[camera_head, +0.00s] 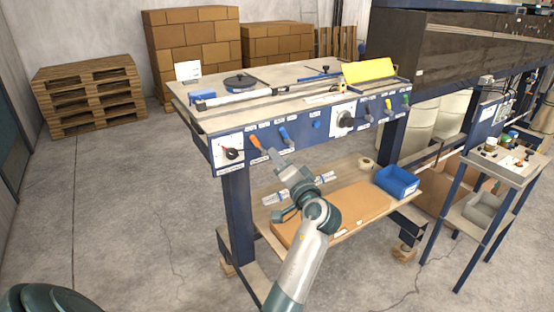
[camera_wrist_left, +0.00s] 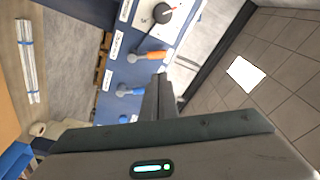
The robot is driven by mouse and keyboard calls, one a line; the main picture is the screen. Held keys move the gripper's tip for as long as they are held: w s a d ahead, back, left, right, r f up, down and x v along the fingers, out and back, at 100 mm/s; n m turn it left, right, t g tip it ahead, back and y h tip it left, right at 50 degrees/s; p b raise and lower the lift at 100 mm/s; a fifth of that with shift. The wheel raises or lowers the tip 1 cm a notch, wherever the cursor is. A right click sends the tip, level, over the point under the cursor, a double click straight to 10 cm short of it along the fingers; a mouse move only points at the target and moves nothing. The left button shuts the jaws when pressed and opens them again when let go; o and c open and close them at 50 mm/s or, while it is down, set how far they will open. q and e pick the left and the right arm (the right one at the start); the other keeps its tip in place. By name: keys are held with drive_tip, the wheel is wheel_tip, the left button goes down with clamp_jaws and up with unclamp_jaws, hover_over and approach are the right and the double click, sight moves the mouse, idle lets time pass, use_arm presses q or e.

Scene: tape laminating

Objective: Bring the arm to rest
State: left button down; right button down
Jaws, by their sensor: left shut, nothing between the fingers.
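My left arm reaches up from the bottom of the head view to the front of the laminating bench (camera_head: 236,120). My left gripper (camera_head: 272,153) is shut and empty, close in front of the blue control panel by the orange-handled lever (camera_head: 256,143). In the left wrist view, the closed fingers (camera_wrist_left: 158,84) point at the panel, between the orange lever (camera_wrist_left: 152,56) and a blue lever (camera_wrist_left: 130,90). I cannot tell if the fingertips touch the panel or a lever. The blue lever also shows in the head view (camera_head: 285,134). My right gripper is not in view.
Below the panel, a lower shelf holds a brown sheet (camera_head: 350,205), a tape roll (camera_head: 366,163) and a blue bin (camera_head: 397,181). A side table (camera_head: 506,168) stands at the right. Pallets (camera_head: 88,92) and cartons (camera_head: 190,45) stand behind. Floor left of the bench is clear.

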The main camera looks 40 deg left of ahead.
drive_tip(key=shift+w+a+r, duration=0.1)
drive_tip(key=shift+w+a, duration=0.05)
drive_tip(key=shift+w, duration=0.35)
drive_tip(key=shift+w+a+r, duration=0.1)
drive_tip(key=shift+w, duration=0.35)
